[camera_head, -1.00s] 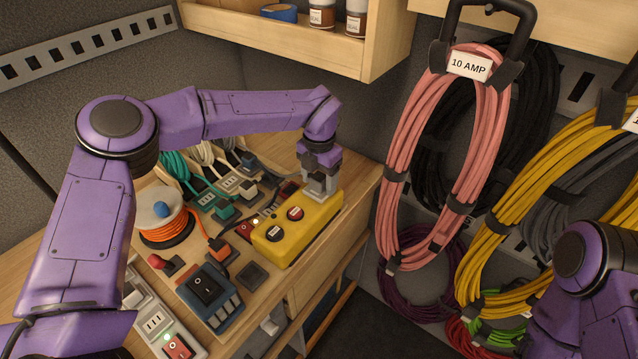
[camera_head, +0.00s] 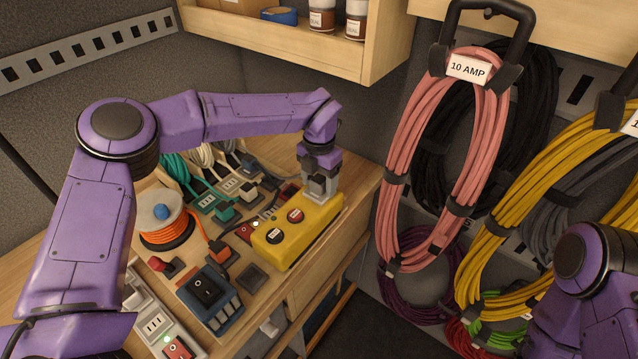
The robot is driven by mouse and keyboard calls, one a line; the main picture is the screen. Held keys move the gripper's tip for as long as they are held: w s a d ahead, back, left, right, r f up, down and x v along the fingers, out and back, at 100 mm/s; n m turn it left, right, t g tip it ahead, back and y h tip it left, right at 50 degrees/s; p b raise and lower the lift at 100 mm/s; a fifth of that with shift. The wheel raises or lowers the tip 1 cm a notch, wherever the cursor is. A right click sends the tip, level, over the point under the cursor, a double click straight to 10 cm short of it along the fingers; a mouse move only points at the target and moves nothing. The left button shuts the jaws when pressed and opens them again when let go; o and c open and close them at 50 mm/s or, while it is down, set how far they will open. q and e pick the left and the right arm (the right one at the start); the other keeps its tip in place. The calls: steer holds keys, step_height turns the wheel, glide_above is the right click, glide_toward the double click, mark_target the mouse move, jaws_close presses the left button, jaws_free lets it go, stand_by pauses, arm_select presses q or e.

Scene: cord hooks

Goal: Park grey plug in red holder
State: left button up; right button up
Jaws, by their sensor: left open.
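My left gripper (camera_head: 319,192) points down at the far right end of the yellow box and hides part of what lies behind it. Its jaws are open, and I see nothing held between them. A dark grey plug (camera_head: 249,161) sits at the back of the bench, on the end of a dark cord beside the white and teal ones.
The yellow box (camera_head: 290,240) with two round buttons stands at the bench's front edge. An orange cord reel (camera_head: 165,230), an orange plug (camera_head: 217,249), a blue switch box (camera_head: 207,293) and power strips crowd the bench. Coiled cords (camera_head: 400,170) hang at right.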

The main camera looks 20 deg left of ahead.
mark_target(319, 179)
arm_select(q)
jaws_close()
steer(key=shift+r+p, duration=0.85)
steer(key=shift+r, duration=2.2)
